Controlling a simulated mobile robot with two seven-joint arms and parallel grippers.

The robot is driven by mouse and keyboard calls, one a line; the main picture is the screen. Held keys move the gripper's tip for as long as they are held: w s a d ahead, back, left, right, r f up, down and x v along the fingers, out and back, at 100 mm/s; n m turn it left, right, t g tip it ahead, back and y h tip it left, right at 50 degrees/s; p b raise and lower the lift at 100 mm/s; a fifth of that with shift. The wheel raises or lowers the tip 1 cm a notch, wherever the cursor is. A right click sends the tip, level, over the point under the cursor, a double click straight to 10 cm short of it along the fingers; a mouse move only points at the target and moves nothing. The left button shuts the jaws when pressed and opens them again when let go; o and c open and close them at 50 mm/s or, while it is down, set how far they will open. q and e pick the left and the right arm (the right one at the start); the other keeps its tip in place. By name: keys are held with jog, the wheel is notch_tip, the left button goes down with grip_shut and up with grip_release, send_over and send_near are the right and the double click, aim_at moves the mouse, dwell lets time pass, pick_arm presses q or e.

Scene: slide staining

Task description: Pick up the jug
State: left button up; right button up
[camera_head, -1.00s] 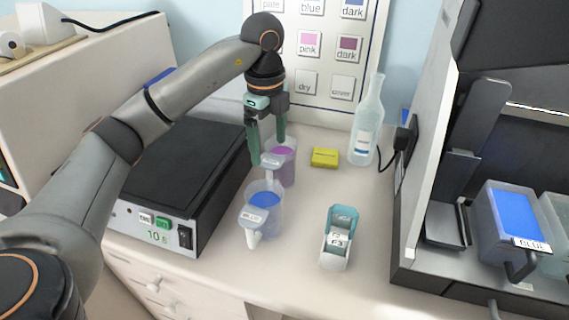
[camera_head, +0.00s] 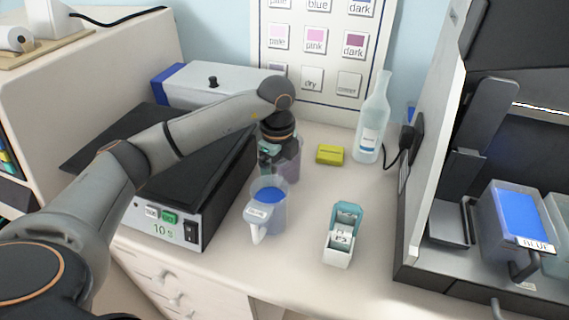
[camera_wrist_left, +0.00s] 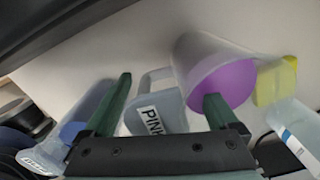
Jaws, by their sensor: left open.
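A clear jug with pink-purple liquid (camera_head: 291,165) stands on the bench, partly hidden behind my left gripper (camera_head: 268,158). In the left wrist view this jug (camera_wrist_left: 222,82) shows a handle with a label reading "PINK". My left gripper (camera_wrist_left: 168,92) is open there, one finger on each side of the handle. The right finger overlaps the jug's body in the picture; I cannot tell whether it touches. A second clear jug with blue liquid (camera_head: 268,205) stands nearer the front, its handle toward the front. It also shows in the left wrist view (camera_wrist_left: 85,108).
A heater-like box (camera_head: 185,222) stands to the left of the jugs. A yellow box (camera_head: 330,154) and a clear bottle (camera_head: 371,125) are behind right. A small teal-and-white container (camera_head: 341,240) stands front right. A staining unit (camera_head: 425,200) bounds the right side.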

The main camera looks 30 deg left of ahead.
pick_arm(q)
grip_shut()
dwell(0.7)
